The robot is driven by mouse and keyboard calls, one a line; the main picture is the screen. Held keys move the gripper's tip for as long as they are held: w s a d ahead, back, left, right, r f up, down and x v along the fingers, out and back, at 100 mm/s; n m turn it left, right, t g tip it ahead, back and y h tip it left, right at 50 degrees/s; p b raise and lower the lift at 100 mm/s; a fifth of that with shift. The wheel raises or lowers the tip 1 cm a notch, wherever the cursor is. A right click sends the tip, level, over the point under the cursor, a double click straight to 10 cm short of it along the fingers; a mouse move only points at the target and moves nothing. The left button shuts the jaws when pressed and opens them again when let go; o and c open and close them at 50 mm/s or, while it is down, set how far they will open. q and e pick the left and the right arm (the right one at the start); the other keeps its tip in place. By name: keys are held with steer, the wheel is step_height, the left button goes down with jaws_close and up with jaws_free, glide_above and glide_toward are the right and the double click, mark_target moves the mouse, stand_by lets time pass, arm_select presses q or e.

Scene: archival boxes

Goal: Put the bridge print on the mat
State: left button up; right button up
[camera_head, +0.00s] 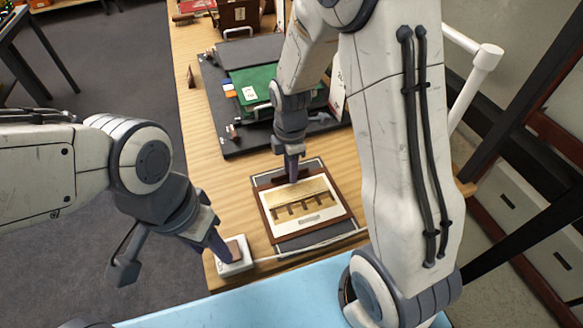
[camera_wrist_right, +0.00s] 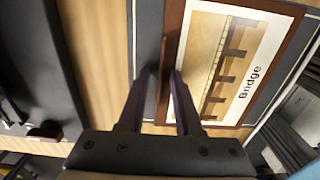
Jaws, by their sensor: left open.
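The bridge print (camera_head: 314,216) is a tan bridge picture labelled "Bridge" in a brown frame. It lies on a dark grey mat (camera_head: 298,243), which shows beyond its far and near edges. The print also shows in the right wrist view (camera_wrist_right: 228,65). My right gripper (camera_head: 292,178) points down at the frame's far edge. In the wrist view its fingers (camera_wrist_right: 164,78) are apart at the frame's brown rail, with a strip of grey showing between them. My left gripper (camera_head: 222,256) is open at a small white block with a brown top (camera_head: 236,262); contact is unclear.
A dark tray (camera_head: 240,144) with a green folder (camera_head: 252,84) and grey folders lies farther back on the wooden table (camera_head: 195,100). A brown box (camera_head: 238,14) stands at the far end. A light blue surface (camera_head: 260,300) is in front.

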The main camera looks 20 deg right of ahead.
steer(key=shift+r, duration=0.35)
step_height(320, 180, up, 11)
steer(key=p, duration=0.2)
steer(key=s+a+m, duration=0.3)
steer(key=s, duration=0.3)
steer(key=s+a+r+m, duration=0.1)
steer(key=s+a+m, duration=0.3)
steer(key=s, duration=0.3)
steer(key=s+a+r+m+y, duration=0.1)
steer(key=s+a+m, duration=0.2)
steer(key=s, duration=0.4)
steer(key=shift+s+a+r+m, duration=0.15)
steer(key=shift+a+r+m, duration=0.1)
steer(key=shift+m, duration=0.35)
step_height(320, 180, up, 5)
steer(key=p, duration=0.4)
steer(key=shift+f, duration=0.1)
